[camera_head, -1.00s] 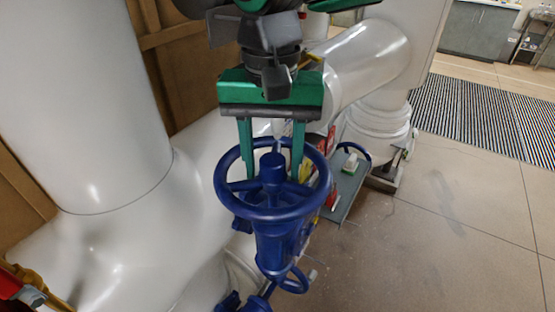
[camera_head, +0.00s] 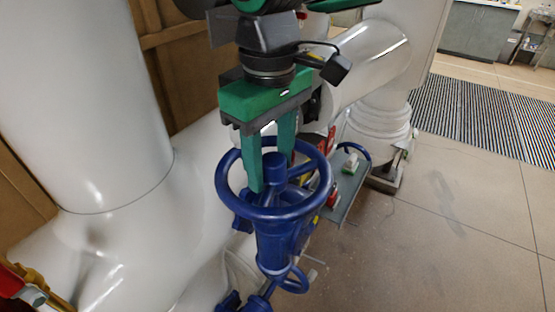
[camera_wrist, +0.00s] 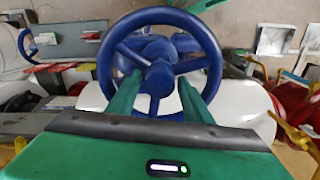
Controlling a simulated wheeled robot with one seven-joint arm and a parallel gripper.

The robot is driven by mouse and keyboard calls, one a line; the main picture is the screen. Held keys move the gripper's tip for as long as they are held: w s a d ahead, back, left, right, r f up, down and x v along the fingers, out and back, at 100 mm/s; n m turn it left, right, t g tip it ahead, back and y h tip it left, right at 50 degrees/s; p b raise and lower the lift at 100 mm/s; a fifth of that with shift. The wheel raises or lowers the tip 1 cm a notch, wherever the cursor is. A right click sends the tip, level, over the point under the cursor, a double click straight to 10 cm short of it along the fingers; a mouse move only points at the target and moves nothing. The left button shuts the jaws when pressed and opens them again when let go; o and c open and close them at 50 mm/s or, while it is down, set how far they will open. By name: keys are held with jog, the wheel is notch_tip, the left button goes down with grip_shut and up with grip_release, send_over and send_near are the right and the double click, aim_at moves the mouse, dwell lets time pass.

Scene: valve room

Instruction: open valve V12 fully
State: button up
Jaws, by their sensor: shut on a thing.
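A blue handwheel (camera_head: 318,200) with a round rim, spokes and a raised hub sits on top of a blue valve body (camera_head: 275,245). No V12 label is readable. My gripper (camera_head: 271,182) is above the wheel and points down, with its green fingers inside the rim, one on each side of the hub. It is shut on the handwheel; the exact contact is partly hidden. In the wrist view, the handwheel (camera_wrist: 208,48) is straight ahead, and the fingers of my gripper (camera_wrist: 158,84) flank its hub.
Large white pipes (camera_head: 100,100) fill the left and back. A grey shelf or cart (camera_head: 350,185) with small items stands just right of the valve. A smaller blue handwheel (camera_head: 294,281) is below. The floor (camera_head: 450,220) at the right is clear, with a striped mat (camera_head: 490,115) beyond.

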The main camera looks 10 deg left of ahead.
jog(key=n, duration=0.6)
jog(key=shift+s+d+f, duration=0.1)
jog(key=shift+d, duration=0.3)
jog(key=n, duration=0.6)
jog(key=shift+n, duration=0.3)
jog(key=o, duration=0.8)
jog(key=shift+w+d, duration=0.1)
jog(key=shift+w, duration=0.1)
notch_tip(320, 180, up, 2)
jog(key=shift+r, duration=0.15)
jog(key=shift+s+a+r, duration=0.1)
jog(key=shift+r, duration=1)
jog(key=shift+s+a+r, duration=0.1)
jog(key=shift+r, duration=1)
